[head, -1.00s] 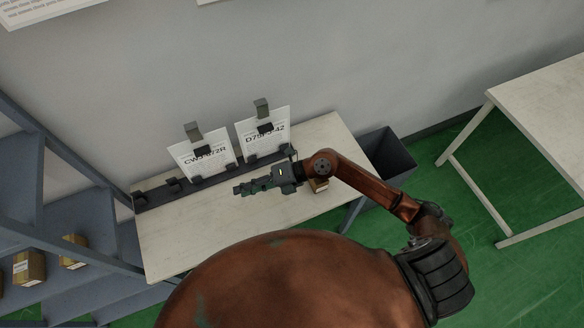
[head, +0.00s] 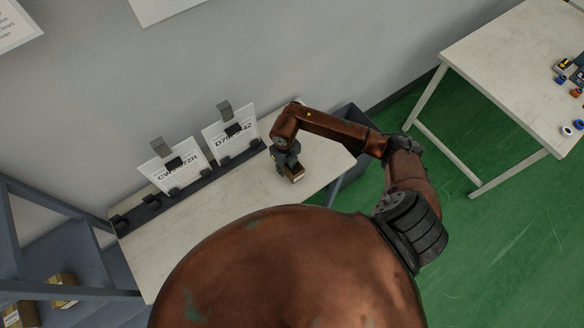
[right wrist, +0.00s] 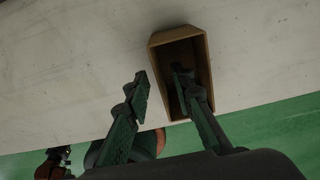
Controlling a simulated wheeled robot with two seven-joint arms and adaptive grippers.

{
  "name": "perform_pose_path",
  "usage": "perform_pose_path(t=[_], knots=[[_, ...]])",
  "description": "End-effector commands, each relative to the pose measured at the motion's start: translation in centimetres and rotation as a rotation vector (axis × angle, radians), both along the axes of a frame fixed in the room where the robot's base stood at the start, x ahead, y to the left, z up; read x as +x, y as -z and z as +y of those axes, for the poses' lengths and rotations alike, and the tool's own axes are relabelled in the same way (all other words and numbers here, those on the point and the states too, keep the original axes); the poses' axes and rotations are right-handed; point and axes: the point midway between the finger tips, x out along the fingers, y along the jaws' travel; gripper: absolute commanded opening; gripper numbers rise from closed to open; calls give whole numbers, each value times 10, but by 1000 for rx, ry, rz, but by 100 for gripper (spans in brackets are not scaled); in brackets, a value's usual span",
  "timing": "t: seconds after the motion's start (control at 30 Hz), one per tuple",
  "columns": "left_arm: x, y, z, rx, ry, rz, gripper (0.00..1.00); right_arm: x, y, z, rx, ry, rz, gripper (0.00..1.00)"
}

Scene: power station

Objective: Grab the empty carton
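The empty carton (head: 297,178) is a small brown box on the white table, near its right end. In the right wrist view the carton (right wrist: 168,62) has an open top and a dark, empty inside. My right gripper (head: 289,163) points down at the carton and partly hides it. In the right wrist view the right gripper (right wrist: 160,78) is open. One finger overlaps the carton's opening, and the other is outside its left wall. Whether either finger touches the carton, I cannot tell. My left gripper is not in view.
Two clipboards with label sheets (head: 176,168) (head: 230,135) stand in a dark rack along the table's wall side. A dark bin (head: 350,150) is on the floor past the table's right end. Blue shelving with cartons (head: 62,290) is at left. A second white table (head: 500,70) is at right.

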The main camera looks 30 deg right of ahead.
Motion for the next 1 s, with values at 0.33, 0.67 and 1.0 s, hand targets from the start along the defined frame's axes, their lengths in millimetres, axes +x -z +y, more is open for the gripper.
perform_pose_path(t=[0.33, 0.67, 1.0], knots=[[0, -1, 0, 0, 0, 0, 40, -1, 23, -1, 1, 3, -2, 22], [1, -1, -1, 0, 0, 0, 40, -1, 22, -1, 1, 2, -2, 7], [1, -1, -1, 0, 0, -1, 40, -1, 22, -1, 1, 2, -2, 0]])
